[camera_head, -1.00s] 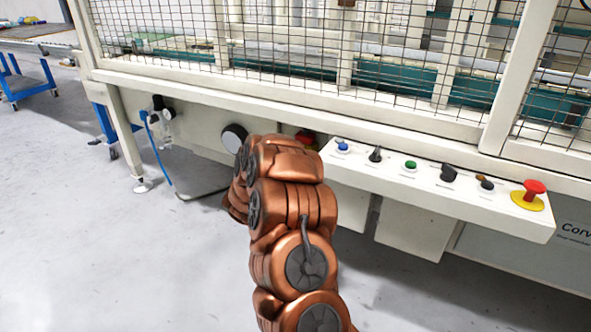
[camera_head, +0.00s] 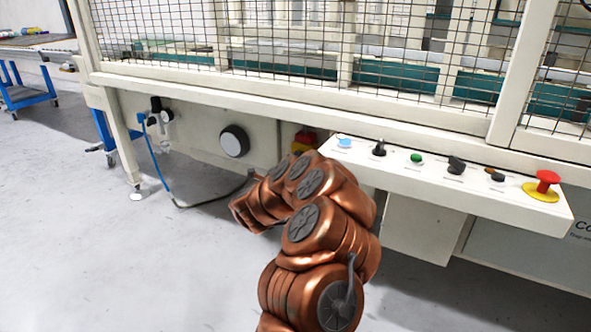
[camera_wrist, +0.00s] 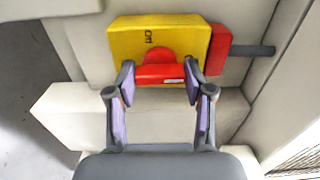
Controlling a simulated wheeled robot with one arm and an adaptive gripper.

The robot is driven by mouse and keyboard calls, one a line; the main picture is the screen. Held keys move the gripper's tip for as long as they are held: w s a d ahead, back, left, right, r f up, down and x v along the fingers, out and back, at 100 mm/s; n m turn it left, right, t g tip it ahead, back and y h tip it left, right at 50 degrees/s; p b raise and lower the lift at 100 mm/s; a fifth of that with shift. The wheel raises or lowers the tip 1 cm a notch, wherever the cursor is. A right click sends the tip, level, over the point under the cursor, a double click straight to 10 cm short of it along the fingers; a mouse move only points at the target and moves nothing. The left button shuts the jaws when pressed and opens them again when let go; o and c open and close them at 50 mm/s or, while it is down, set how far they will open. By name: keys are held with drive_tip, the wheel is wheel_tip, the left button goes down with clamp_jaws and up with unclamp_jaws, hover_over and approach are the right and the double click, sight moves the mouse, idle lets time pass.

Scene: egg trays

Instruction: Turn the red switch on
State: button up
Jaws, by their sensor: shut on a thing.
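The red switch (camera_wrist: 158,73) is a red handle on the front of a yellow housing (camera_wrist: 125,38), in the upper middle of the wrist view. Small dark lettering shows on the housing above it. My gripper (camera_wrist: 160,80) has one finger at each side of the red handle and is shut on it. In the head view the red switch (camera_head: 306,137) shows only partly, just above my copper arm. My arm hides my gripper there.
A red block (camera_wrist: 219,50) with a dark rod (camera_wrist: 255,50) sits beside the yellow housing. In the head view a control panel (camera_head: 450,190) with several buttons and a red emergency button (camera_head: 547,181) juts out at right. Bare floor lies at left.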

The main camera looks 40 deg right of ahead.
drive_tip(key=shift+s, duration=0.1)
idle(0.4)
drive_tip(key=o, duration=1.2)
drive_tip(key=shift+c, duration=0.2)
drive_tip(key=v, duration=1.2)
